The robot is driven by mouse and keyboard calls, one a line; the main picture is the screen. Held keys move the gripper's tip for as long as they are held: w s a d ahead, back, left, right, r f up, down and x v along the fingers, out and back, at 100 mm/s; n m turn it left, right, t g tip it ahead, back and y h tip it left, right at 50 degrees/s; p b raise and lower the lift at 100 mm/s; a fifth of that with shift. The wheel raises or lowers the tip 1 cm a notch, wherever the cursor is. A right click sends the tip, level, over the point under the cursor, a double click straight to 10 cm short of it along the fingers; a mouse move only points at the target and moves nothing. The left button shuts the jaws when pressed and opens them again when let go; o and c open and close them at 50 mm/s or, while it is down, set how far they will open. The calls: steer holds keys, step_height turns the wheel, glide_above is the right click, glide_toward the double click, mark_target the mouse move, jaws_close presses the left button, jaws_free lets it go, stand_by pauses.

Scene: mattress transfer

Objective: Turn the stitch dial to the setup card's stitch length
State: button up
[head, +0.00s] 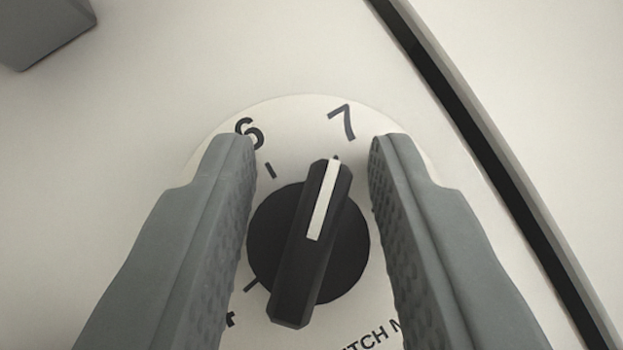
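The stitch dial is a round black knob (350,255) with a raised bar grip across it and a white pointer line (323,200). The pointer is aimed up and slightly right, at the tick by the printed 7. It sits on a pale round scale plate (290,115) that also shows a 6 and, low left, a mostly hidden numeral. My gripper (310,150) is open, with one grey finger on each side of the knob. Gaps show between both fingers and the raised bar. The fingers hide parts of the scale. The setup card is not in view.
The plate lies on a broad off-white surface (130,110). A dark slot (470,130) runs diagonally along the right. A grey block (45,30) shows at the top left corner. Partly hidden lettering (370,338) sits below the knob.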

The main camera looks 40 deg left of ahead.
steer(key=shift+r, duration=0.15)
steer(key=shift+r, duration=0.1)
steer(key=shift+s+d+r, duration=0.1)
steer(key=shift+s+r, duration=0.05)
steer(key=shift+r, duration=0.1)
steer(key=v, duration=1.6)
steer(key=shift+s+d, duration=0.25)
steer(key=o, duration=0.5)
steer(key=shift+c, duration=0.2)
steer(key=shift+w+a+r+m+g+h, duration=1.1)
steer(key=shift+a+r+m+g+h, duration=0.3)
steer(key=shift+a+r+m+h, duration=0.85)
steer(key=shift+n+y, duration=0.35)
steer(key=x, duration=1.7)
steer(key=shift+a, duration=0.1)
